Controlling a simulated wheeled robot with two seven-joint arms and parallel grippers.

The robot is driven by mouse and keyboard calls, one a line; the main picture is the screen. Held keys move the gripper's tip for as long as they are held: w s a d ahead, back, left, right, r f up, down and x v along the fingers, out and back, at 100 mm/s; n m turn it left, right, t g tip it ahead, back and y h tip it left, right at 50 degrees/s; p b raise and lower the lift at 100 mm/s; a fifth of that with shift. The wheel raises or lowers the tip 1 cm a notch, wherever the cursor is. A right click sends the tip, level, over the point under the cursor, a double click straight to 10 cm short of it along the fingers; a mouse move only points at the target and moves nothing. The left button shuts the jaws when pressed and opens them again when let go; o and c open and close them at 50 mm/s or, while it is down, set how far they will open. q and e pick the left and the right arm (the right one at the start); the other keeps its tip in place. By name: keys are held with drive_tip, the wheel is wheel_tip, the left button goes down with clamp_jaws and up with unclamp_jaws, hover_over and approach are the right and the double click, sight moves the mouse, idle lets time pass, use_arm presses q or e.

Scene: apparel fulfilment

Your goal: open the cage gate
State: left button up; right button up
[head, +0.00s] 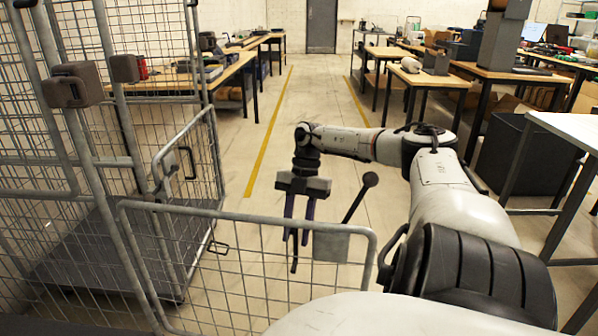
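The cage gate (262,217) is a low grey tube frame with wire mesh in the lower middle of the head view. A grey plate (331,244) sits near its right end, and a dark lever with a round knob (370,180) rises beside the plate. My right gripper (298,238) points down at the gate's top rail, left of the plate. Its two dark fingers are apart, with a gap between them. I cannot tell whether they touch the rail. A thin dark piece shows just below the fingertips. My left gripper is out of view.
The tall cage (120,165) with grey tubes, mesh and a dark floor fills the left. Workbenches (238,68) line the aisle on both sides. A white table (570,127) stands at the right, near my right arm. The aisle floor beyond the gate is clear.

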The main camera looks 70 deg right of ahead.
use_arm(q)
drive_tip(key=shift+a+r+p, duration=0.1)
drive_tip(key=shift+p, duration=0.4)
use_arm(e)
drive_tip(key=v, duration=0.8)
drive_tip(key=shift+r, duration=0.15)
